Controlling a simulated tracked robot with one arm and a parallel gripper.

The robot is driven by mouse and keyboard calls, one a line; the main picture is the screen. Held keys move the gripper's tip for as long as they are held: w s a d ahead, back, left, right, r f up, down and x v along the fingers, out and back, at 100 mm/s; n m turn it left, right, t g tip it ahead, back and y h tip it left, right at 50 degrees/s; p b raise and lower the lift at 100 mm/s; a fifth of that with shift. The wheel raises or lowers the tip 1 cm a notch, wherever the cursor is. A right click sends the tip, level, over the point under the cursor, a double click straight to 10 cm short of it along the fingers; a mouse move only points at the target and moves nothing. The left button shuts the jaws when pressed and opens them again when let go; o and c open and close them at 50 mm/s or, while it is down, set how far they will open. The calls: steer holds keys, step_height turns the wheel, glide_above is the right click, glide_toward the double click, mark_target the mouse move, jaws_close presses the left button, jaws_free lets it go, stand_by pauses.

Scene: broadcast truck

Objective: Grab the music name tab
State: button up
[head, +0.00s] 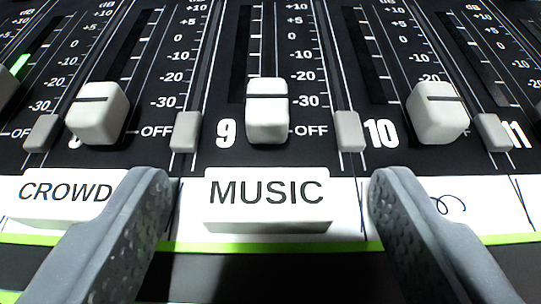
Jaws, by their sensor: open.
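The music name tab (268,200) is a white raised block lettered "MUSIC" in black, on the white label strip below fader 9. My gripper (267,190) is open, with one grey finger on each side of the tab. The left finger stands between the MUSIC tab and the CROWD tab (62,197), covering the right end of the CROWD tab. The right finger stands to the right of the MUSIC tab. Gaps show between both fingers and the MUSIC tab, and nothing is held.
White fader caps stand above the strip: fader 9's cap (267,111) directly behind the tab, one at left (97,112) and one at right (437,112). Smaller grey buttons (186,131) sit between them. A green line (290,246) edges the strip's front.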

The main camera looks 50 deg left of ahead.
steer(key=c, duration=1)
steer(key=shift+c, duration=0.2)
steer(key=shift+r, duration=0.2)
